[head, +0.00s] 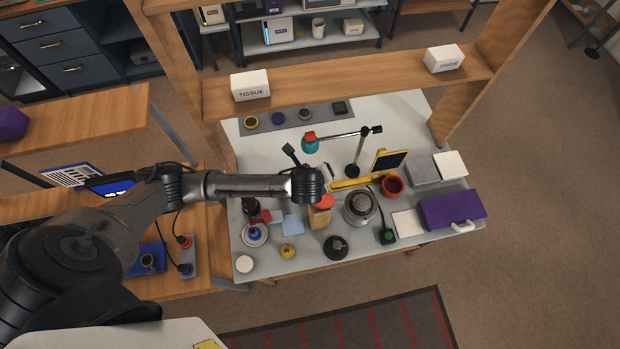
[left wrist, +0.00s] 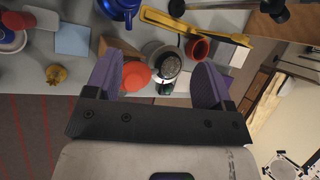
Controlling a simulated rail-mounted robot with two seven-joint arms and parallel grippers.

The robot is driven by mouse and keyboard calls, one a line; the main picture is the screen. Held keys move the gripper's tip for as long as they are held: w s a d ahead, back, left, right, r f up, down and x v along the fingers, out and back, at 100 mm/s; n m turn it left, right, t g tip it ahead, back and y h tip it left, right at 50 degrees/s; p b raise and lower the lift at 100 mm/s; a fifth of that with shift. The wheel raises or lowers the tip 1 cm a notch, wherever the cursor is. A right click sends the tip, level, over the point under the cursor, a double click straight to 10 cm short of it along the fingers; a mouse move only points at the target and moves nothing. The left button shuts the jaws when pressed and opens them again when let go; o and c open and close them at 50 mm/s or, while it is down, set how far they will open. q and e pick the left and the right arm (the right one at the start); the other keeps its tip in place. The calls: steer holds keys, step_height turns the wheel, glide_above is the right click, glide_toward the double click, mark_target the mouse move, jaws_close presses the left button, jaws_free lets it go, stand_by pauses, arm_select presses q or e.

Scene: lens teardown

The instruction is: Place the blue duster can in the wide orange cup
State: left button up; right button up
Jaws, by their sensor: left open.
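A teal-blue object with a red top (head: 310,144) is beyond my left gripper in the head view, by the lamp arm. A blue rounded object (left wrist: 118,8) is cut off at the top of the left wrist view. I cannot tell for sure which is the duster can. The orange-red cup (head: 391,186) stands right of my gripper, beside the yellow stand; it also shows in the left wrist view (left wrist: 198,49). My left gripper (left wrist: 156,72) is open above the table, with nothing visibly held. In the head view its wrist (head: 307,184) hides the fingers. My right gripper is not visible.
A round silver device (head: 360,207) and a wooden block with an orange-red top (head: 320,208) crowd the table below my gripper. A yellow stand (head: 350,183) and lamp (head: 354,169) stand beyond. A purple case (head: 452,208) lies at the right. A shelf with tissue boxes (head: 250,85) spans the back.

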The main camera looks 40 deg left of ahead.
arm_select(q)
steer(key=a+f+m, duration=0.1)
steer(key=f, duration=0.1)
steer(key=w+a+f+m+y, duration=0.1)
steer(key=a+f+m, duration=0.1)
steer(key=f, duration=0.1)
steer(key=a+f+m+g, duration=0.1)
steer(key=a+f, duration=0.1)
steer(key=shift+w+a+f+m+y, duration=0.2)
steer(key=shift+f+m+y, duration=0.1)
steer(key=shift+m, duration=0.1)
steer(key=shift+p+x, duration=0.35)
steer(key=shift+x, duration=2.2)
steer(key=shift+a, duration=0.15)
steer(key=shift+c, duration=0.2)
steer(key=shift+r, duration=0.1)
jaws_close()
